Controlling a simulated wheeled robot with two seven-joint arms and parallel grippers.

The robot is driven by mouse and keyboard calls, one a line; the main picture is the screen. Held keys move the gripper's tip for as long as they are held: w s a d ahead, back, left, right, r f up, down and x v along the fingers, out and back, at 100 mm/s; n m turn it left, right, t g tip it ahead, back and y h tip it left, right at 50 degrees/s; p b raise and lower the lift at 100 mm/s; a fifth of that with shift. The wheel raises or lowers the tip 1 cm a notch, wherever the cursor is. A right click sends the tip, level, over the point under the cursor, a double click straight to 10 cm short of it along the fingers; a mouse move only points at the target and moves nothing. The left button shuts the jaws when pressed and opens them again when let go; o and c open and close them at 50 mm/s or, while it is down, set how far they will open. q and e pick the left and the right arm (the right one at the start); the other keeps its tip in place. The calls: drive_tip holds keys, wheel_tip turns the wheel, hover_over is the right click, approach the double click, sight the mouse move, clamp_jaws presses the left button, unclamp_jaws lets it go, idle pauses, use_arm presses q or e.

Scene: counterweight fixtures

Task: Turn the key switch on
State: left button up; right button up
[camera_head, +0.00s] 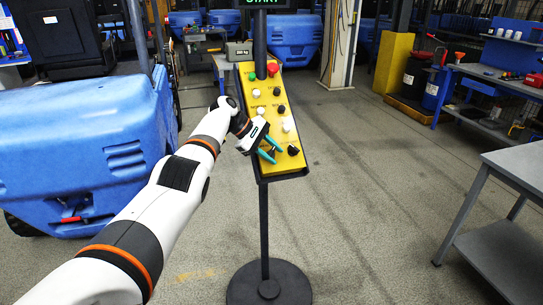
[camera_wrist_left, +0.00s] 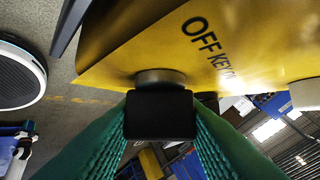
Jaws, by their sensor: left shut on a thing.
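A yellow control panel (camera_head: 285,167) stands upright on a black post, with several knobs and buttons on its face. My left gripper (camera_head: 276,154) reaches in from the left to the lower part of the panel. In the left wrist view, the black key switch handle (camera_wrist_left: 160,115) sits between the two green fingers, in front of a round metal collar (camera_wrist_left: 160,77). The fingers are shut on the handle. The panel (camera_wrist_left: 135,55) beside it carries the printed words "OFF" and "KEY". Whether the key is turned to on cannot be told. My right gripper is not in view.
A red button (camera_head: 273,68) and a green one are at the panel's top. A dark knob (camera_head: 293,150) sits just right of the gripper. The post's round base (camera_head: 268,290) stands on the floor. A grey table (camera_head: 515,165) is at right, with open floor between.

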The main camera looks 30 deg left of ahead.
use_arm(q)
drive_tip(key=shift+f, duration=0.15)
idle(0.4)
drive_tip(key=o, duration=1)
drive_tip(key=b+v, duration=0.1)
drive_tip(key=v, duration=1.1)
drive_tip(key=shift+w, duration=0.15)
